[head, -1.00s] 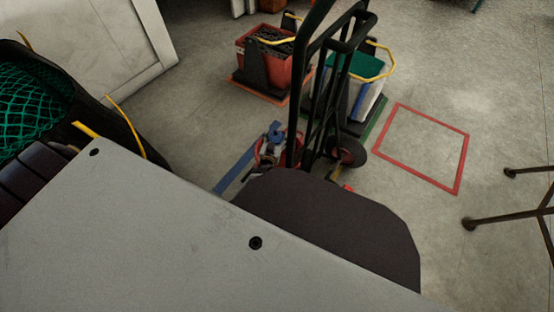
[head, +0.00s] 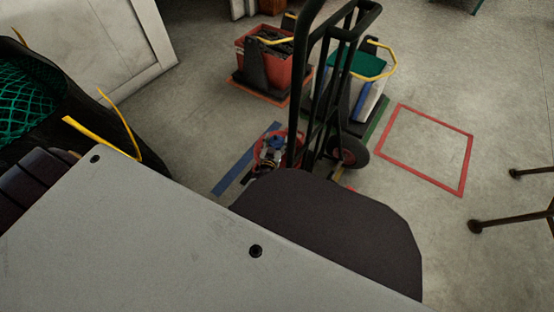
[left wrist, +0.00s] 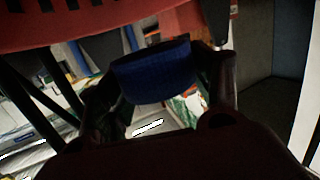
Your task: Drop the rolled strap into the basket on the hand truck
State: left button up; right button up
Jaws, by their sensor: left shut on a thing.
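The rolled strap is a dark blue roll (left wrist: 152,72) held between the two dark fingers of my left gripper (left wrist: 165,88) in the left wrist view. In the head view the left gripper (head: 268,156) is small and partly hidden, with the blue strap (head: 277,142) at it. The red basket (head: 292,134) shows just behind it, at the foot of the black hand truck (head: 318,95). A slotted red wall (left wrist: 90,22), apparently the basket's, crosses the top of the wrist view. I cannot tell whether the strap is inside the rim. My right gripper is not visible.
A red crate (head: 262,72) and a white bin with a green top (head: 360,68) stand behind the hand truck. A red floor square (head: 462,170) is empty. Dark stand legs (head: 500,220) are at right. A black container with green net (head: 30,95) is at left.

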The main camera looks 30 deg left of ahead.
pick_arm(q)
jog(key=o, duration=1.1)
jog(key=shift+o, duration=0.6)
jog(key=shift+r, duration=0.15)
